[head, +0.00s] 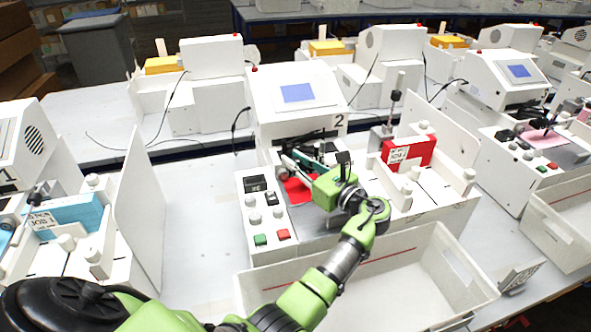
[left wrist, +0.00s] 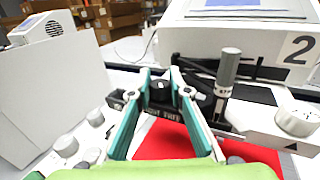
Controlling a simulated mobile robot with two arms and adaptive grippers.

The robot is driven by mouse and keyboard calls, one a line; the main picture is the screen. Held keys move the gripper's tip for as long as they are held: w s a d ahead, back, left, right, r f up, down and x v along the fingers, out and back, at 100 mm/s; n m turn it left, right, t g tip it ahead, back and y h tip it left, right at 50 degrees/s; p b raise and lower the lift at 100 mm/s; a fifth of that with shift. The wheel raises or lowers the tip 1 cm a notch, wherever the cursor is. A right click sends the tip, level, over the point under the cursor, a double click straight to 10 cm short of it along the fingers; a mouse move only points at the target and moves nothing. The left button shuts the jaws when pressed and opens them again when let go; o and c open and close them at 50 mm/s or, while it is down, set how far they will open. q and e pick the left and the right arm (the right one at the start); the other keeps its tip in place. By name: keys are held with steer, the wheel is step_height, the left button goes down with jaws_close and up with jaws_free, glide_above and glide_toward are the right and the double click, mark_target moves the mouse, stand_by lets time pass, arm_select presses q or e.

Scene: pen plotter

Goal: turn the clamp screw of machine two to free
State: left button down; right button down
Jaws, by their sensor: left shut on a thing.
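Machine two (head: 300,97), a white plotter with a blue screen and the numeral 2, stands in the middle of the head view. My left gripper (head: 298,161) reaches under its front over a red sheet (head: 297,190). In the left wrist view the teal fingers of my left gripper (left wrist: 160,82) are shut on the clamp screw (left wrist: 161,91), a dark knob with a small white mark. A plate below it (left wrist: 170,114) carries lettering ending in FREE; the rest is partly hidden. The knob itself is not clear in the head view. My right gripper is not in view.
A grey upright cylinder (left wrist: 229,72) stands just right of the fingers. A control panel (head: 265,212) with knobs and green and red buttons is left of my wrist. A red box (head: 408,152) stands at the right. An empty white bin (head: 437,262) is in front.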

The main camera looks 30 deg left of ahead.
arm_select(q)
steer(key=shift+n+g+y+b, duration=0.3)
steer(key=shift+n+g+b, duration=1.15)
steer(key=shift+g, duration=0.65)
steer(key=c, duration=1.8)
jaws_free()
steer(key=shift+c, duration=0.2)
steer(key=d, duration=0.7)
steer(key=shift+d, duration=0.25)
steer(key=shift+f, duration=0.1)
